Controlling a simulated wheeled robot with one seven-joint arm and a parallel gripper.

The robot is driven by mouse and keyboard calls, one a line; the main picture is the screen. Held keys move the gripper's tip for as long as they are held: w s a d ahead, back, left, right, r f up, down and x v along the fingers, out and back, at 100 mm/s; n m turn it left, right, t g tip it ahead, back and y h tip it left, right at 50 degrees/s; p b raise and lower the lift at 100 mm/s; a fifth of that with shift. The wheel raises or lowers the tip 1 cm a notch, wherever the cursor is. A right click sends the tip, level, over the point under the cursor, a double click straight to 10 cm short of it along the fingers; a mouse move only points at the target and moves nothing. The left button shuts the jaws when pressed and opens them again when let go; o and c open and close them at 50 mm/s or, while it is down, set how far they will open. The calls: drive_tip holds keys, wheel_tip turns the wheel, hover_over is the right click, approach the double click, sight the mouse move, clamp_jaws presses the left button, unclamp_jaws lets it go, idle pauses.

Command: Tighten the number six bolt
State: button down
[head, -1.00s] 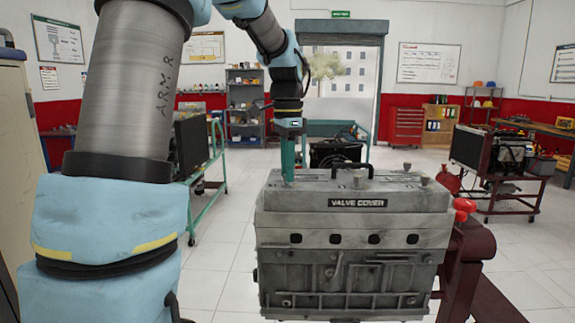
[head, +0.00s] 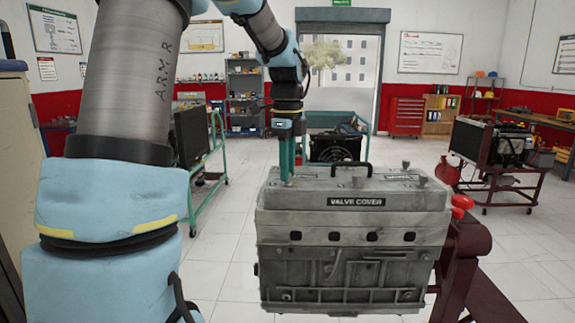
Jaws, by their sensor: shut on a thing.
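A grey engine block (head: 345,275) carries a grey valve cover (head: 300,198) with a black "VALVE COVER" label and a black handle (head: 352,172). Bolt heads stand up from the cover, among them a front middle bolt (head: 358,182), a front right bolt (head: 422,181) and a back right bolt (head: 405,164). No bolt numbers are readable. My gripper (head: 288,178) points straight down at the cover's front left end. Its teal fingers are shut on a bolt there, which they mostly hide.
A dark red stand (head: 466,255) with red knobs (head: 461,203) holds the engine on the right. Behind it are a teal cart (head: 330,122) and a second engine on a red stand (head: 495,150).

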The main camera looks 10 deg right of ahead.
drive_tip(key=shift+m, duration=0.6)
drive_tip(key=c, duration=0.7)
unclamp_jaws()
drive_tip(key=shift+c, duration=0.2)
drive_tip(key=shift+r, duration=0.15)
wheel_tip(320, 180, up, 11)
drive_tip(key=b, duration=0.2)
drive_tip(key=shift+f+b, duration=0.2)
drive_tip(key=shift+b, duration=0.1)
